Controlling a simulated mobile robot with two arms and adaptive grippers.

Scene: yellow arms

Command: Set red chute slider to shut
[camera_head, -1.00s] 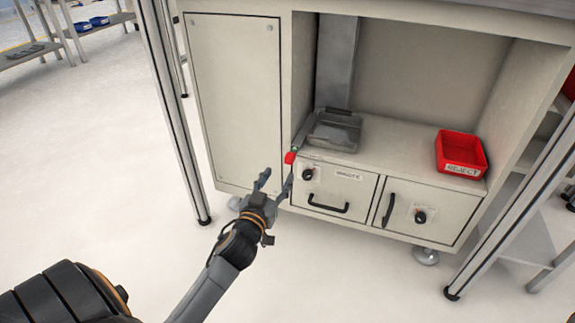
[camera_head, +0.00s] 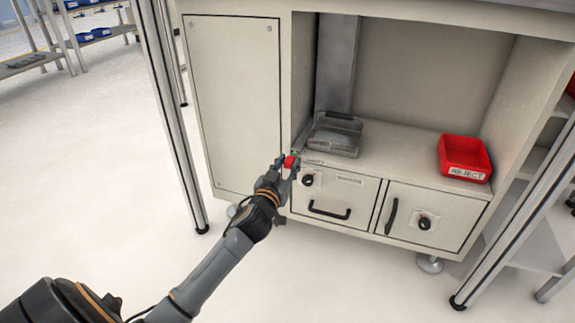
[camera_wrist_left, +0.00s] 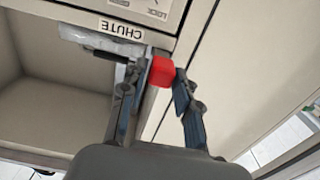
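The red chute slider knob (camera_head: 291,161) sits at the left front corner of the cabinet's open bay, above the drawer. In the left wrist view the red knob (camera_wrist_left: 161,71) is beside the CHUTE label (camera_wrist_left: 121,28). My left gripper (camera_head: 287,165) is at the knob. In the left wrist view its fingers (camera_wrist_left: 157,88) stand apart, one on each side of the knob. A narrow gap seems to show on the right side; I cannot tell whether the left finger touches. The slider's track is mostly hidden. My right gripper is not in view.
A red REJECT bin (camera_head: 464,157) is at the right. A drawer (camera_head: 333,193) and a door (camera_head: 425,215), with handles and dark knobs, lie below. Floor at left is clear.

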